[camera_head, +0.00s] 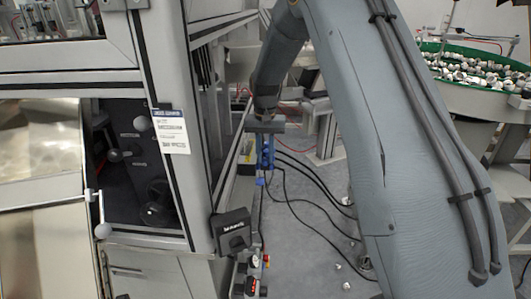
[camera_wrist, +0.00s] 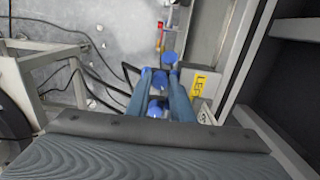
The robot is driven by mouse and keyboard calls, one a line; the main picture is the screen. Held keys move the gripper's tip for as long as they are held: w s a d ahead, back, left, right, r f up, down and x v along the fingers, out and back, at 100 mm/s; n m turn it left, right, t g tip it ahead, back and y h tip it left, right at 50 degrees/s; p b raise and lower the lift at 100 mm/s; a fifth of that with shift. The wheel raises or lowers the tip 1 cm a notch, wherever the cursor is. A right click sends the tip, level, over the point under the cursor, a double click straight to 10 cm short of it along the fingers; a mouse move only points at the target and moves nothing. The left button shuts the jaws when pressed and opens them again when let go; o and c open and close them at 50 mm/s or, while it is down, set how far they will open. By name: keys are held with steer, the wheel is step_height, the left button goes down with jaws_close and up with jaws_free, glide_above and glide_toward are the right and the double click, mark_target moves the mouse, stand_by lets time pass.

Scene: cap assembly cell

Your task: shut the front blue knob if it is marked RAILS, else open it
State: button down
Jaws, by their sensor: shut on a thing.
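My gripper (camera_head: 265,158) points down beside the machine's side wall. In the wrist view, its two blue-grey fingers (camera_wrist: 160,76) are closed around a blue knob (camera_wrist: 160,80) between the tips. Another blue knob (camera_wrist: 168,57) shows just beyond the tips, and a blue round part (camera_wrist: 157,108) shows nearer, between the fingers. A bit of blue knob (camera_head: 260,181) shows below my gripper in the head view. A yellow label (camera_wrist: 203,83) beside the knobs reads "LEF", with its end unclear; I see no RAILS on it. Whether the held knob is open or shut cannot be told.
The machine's frame post (camera_head: 170,130) with a white notice stands left of my gripper. A black box (camera_head: 231,230) juts out from its corner. Black cables (camera_head: 310,200) lie on the floor to the right. A green-rimmed bowl of parts (camera_head: 470,65) stands at the back right.

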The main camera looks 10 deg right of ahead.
steer(key=m+p, duration=0.1)
steer(key=m, duration=0.2)
steer(key=m+p, duration=0.1)
steer(key=m, duration=0.2)
steer(key=shift+w+r+m, duration=0.15)
steer(key=shift+m, duration=0.15)
stand_by(0.5)
steer(key=c, duration=1.6)
jaws_free()
steer(key=shift+o, duration=0.2)
steer(key=shift+a, duration=0.1)
